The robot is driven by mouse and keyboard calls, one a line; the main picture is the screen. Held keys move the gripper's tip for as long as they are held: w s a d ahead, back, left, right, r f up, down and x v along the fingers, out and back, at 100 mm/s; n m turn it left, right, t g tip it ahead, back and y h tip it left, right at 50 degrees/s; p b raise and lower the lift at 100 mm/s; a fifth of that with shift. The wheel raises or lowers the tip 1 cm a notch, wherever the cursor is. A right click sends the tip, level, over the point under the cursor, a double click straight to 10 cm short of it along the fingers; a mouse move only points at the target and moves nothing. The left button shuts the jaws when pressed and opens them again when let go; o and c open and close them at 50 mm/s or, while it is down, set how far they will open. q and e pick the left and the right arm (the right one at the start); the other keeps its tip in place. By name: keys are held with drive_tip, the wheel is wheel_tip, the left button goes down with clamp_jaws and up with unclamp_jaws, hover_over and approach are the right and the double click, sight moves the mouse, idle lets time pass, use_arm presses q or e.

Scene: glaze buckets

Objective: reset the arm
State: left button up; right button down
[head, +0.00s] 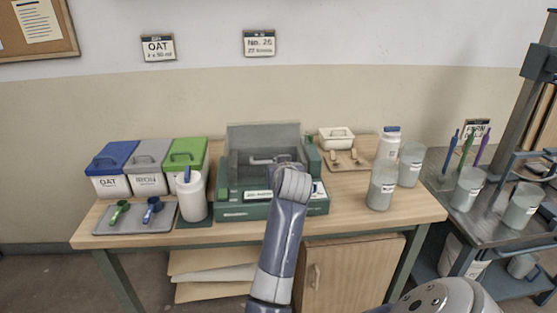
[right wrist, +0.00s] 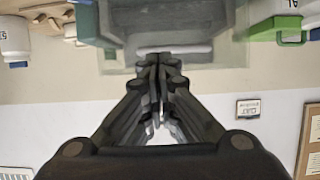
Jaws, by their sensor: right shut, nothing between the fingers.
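My right arm (head: 283,235) reaches forward from the bottom middle of the head view. Its wrist is in front of the green and grey box-like station (head: 231,209) on the wooden table. In the right wrist view my right gripper (right wrist: 157,62) is shut with its fingers together and nothing between them. That view is upside down, and the station (right wrist: 165,18) shows beyond the fingertips. In the head view the wrist hides much of the gripper, and I cannot tell whether it touches the station. My left gripper is not in either view.
Blue, grey and green lidded bins (head: 186,155), a white jug (head: 192,196) and a scoop tray (head: 130,227) stand left. A white bottle (head: 388,146) and clear jars (head: 381,190) stand right. A metal cart (head: 440,180) is farther right. The table's front right is clear.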

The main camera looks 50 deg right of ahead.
drive_tip(key=shift+s+a+f, duration=0.15)
drive_tip(key=shift+s+a, duration=0.6)
drive_tip(key=shift+s, duration=0.15)
drive_tip(key=s+a+f+n+y, duration=0.3)
drive_tip(key=s+a+f+n, duration=0.15)
drive_tip(key=a+f, duration=0.5)
drive_tip(key=s+a+f+n+g+y, duration=0.3)
drive_tip(key=s+a+f, duration=0.5)
drive_tip(key=s+a, duration=0.3)
drive_tip(key=s+a+f+n+g+y, duration=0.35)
drive_tip(key=s+a+f, duration=0.45)
drive_tip(key=s+a, duration=0.3)
wheel_tip(320, 180, down, 25)
drive_tip(key=s+g, duration=0.1)
drive_tip(key=s+d+f+g, duration=0.1)
drive_tip(key=s+d+f, duration=0.2)
drive_tip(key=s+f, duration=1.4)
drive_tip(key=shift+s+d+m+g+h, duration=0.15)
drive_tip(key=shift+s+m+g+h, duration=0.1)
drive_tip(key=shift+m+g+h, duration=0.15)
